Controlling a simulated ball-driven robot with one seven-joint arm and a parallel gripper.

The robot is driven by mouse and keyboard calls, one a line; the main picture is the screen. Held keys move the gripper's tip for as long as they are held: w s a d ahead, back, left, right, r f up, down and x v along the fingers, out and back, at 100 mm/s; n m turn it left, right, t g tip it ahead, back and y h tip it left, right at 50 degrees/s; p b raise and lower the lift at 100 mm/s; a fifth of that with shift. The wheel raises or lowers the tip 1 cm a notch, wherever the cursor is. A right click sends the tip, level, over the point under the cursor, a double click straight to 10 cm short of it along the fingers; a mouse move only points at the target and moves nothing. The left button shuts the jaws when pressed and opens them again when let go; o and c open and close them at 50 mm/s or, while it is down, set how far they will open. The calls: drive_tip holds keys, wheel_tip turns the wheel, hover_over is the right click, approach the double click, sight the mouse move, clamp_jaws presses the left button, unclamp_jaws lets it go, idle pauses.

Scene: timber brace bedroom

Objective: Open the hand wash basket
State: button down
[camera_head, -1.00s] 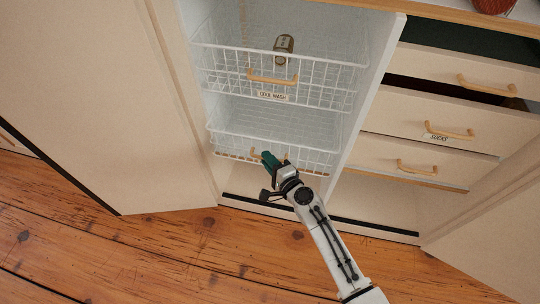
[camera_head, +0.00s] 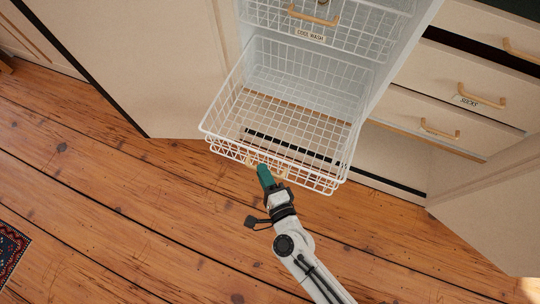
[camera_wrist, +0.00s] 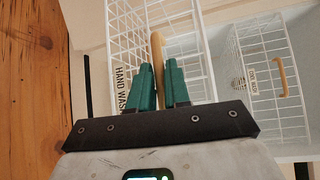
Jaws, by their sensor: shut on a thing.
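The hand wash basket (camera_head: 318,178) is a white wire basket, pulled well out of the cupboard over the floor in the head view. It looks empty. In the wrist view its "HAND WASH" label (camera_wrist: 124,88) is beside its wooden handle (camera_wrist: 157,48). My gripper (camera_head: 265,172) is at the basket's front in the head view. In the wrist view the green fingers of my gripper (camera_wrist: 160,82) are shut on the handle, one on each side. My fingers hide most of the handle in the head view.
The cool wash basket (camera_head: 352,28) is above and behind, also visible in the wrist view (camera_wrist: 268,85). Open cupboard doors stand left (camera_head: 130,60) and right (camera_head: 490,210). Drawers (camera_head: 465,80) are at right. The wooden floor (camera_head: 120,220) is clear; a patterned rug (camera_head: 12,250) lies far left.

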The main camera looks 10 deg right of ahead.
drive_tip(key=shift+s+a, duration=0.25)
drive_tip(key=shift+s, duration=0.15)
drive_tip(key=c, duration=1.2)
unclamp_jaws()
drive_tip(key=shift+o, duration=0.2)
drive_tip(key=v, duration=1)
drive_tip(key=shift+s, duration=0.35)
